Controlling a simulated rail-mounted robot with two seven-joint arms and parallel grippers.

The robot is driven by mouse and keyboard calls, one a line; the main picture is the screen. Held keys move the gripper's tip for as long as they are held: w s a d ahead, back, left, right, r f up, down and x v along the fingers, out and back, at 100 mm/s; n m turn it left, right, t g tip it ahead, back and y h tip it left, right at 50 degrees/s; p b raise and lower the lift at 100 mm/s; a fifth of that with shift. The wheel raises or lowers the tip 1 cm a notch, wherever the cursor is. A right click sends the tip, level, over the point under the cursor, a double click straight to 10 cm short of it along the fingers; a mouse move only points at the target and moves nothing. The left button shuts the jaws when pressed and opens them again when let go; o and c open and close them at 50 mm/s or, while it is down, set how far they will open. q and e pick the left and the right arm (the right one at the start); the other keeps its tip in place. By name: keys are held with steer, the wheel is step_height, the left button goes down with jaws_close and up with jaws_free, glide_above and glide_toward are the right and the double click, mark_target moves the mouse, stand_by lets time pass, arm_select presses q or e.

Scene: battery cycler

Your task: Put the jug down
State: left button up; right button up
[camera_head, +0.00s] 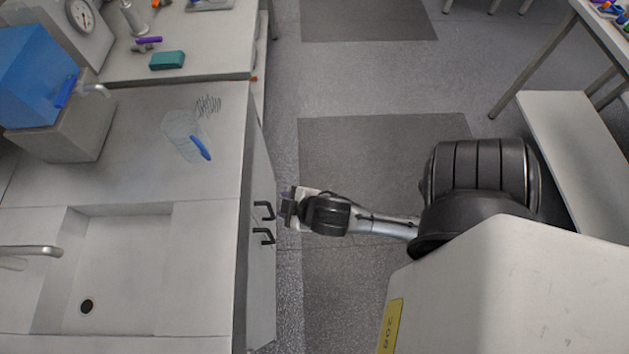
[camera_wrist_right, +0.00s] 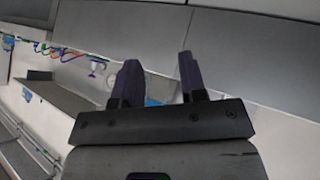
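A clear jug (camera_head: 180,128) with a blue handle (camera_head: 200,148) stands on the light worktop (camera_head: 215,185), behind the sink. No gripper touches it. My right gripper (camera_head: 288,206) is out past the worktop's front edge, near the cabinet handles, to the right of the jug and nearer the sink. In the right wrist view its two dark fingers (camera_wrist_right: 160,78) stand apart with nothing between them. The jug does not show in that view. My left gripper is out of view.
A sink (camera_head: 125,260) with a metal tap (camera_head: 30,250) lies in the worktop. A blue container (camera_head: 35,80) sits on a grey block (camera_head: 75,140) at left. A green block (camera_head: 167,60) and a dial scale (camera_head: 85,20) stand farther back. Black cabinet handles (camera_head: 264,236) stick out near my gripper.

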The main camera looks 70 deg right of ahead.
steer(key=s+a+f+m+g+y, duration=0.1)
steer(key=s+a+f+g+y, duration=0.2)
steer(key=s, duration=0.5)
steer(key=a+f+g, duration=0.1)
steer(key=a+g, duration=0.1)
steer(key=a, duration=0.1)
steer(key=shift+s+a, duration=0.15)
steer(key=shift+s, duration=0.2)
